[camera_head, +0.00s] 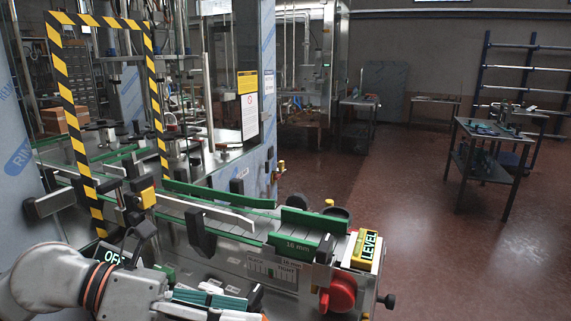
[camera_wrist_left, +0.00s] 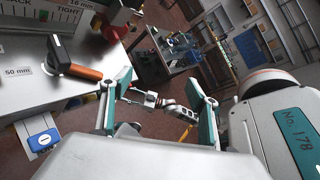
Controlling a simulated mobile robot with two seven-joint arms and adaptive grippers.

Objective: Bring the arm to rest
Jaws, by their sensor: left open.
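My left arm (camera_head: 60,280) comes in from the lower left in the head view, low in front of the machine's near side. My left gripper (camera_head: 240,307) is at the bottom edge there, partly cut off. In the left wrist view my left gripper (camera_wrist_left: 158,80) has its two teal fingers spread wide, with nothing held between them.
The filling machine's guide-rail conveyor (camera_head: 225,225), red knob (camera_head: 342,294) and yellow LEVEL box (camera_head: 365,250) stand close by. A black-and-orange handle (camera_wrist_left: 75,62) is left of the gripper in the wrist view. A dark worktable (camera_head: 490,160) stands far right; the floor (camera_head: 450,255) before it is clear.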

